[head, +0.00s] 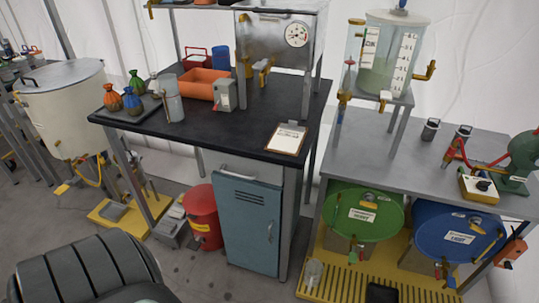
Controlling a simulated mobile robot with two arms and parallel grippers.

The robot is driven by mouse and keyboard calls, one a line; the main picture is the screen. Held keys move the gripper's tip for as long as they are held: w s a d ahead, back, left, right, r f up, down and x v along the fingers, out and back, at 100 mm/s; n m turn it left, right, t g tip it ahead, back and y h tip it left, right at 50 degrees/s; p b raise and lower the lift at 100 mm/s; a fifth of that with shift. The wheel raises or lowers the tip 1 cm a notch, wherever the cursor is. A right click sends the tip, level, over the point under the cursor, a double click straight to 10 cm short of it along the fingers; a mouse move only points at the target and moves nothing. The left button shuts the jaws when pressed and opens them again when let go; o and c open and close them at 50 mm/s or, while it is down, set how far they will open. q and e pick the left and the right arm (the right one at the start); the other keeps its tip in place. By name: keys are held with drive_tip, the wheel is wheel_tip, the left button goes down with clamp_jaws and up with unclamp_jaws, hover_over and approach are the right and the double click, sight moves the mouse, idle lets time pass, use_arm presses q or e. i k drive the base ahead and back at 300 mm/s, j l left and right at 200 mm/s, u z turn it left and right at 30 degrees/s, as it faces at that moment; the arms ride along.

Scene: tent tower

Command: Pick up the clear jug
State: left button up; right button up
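A second small clear vessel (313,273) sits low on the yellow slatted platform at the bottom; I cannot tell which of the two is the clear jug. Neither of my grippers is in view, and nothing is seen touching either vessel.
A clipboard (286,139) lies at the right front corner. Green (362,213) and blue (458,233) drums lie under the grey bench. Grey floor shows left of the teal cabinet (250,222).

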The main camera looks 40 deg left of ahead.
sight(314, 268)
drive_tip(key=u, duration=0.8)
